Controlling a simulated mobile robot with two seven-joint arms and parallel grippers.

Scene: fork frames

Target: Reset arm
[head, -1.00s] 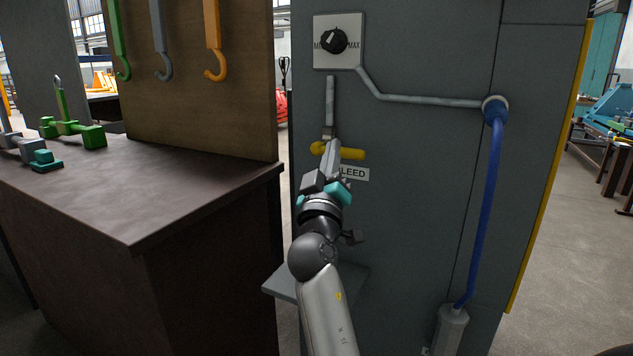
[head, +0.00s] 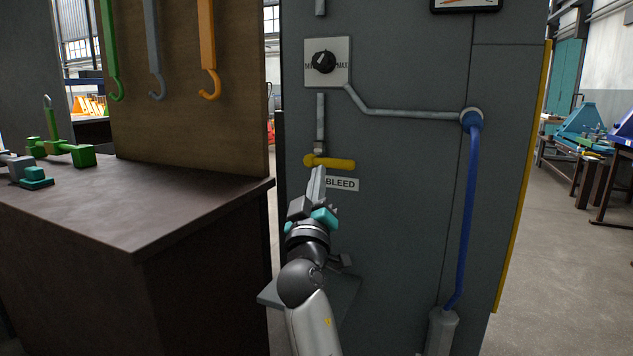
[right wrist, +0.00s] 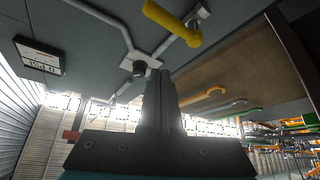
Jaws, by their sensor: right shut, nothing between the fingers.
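My right gripper (head: 318,172) is shut with nothing in it. It points up in front of the grey cabinet (head: 410,190), just below the yellow bleed handle (head: 333,162) and left of the BLEED label. In the right wrist view the shut fingers (right wrist: 160,75) stand in the middle and the yellow handle (right wrist: 172,22) is above them, with a visible gap. The handle lies about level on its pipe. My left gripper is not in view.
A black MIN–MAX knob (head: 324,62) is above the handle. A blue hose (head: 468,210) runs down at the right. A dark workbench (head: 140,200) with green and grey tools (head: 70,151) stands at the left, under coloured hooks (head: 208,50). A small shelf (head: 345,297) juts out low.

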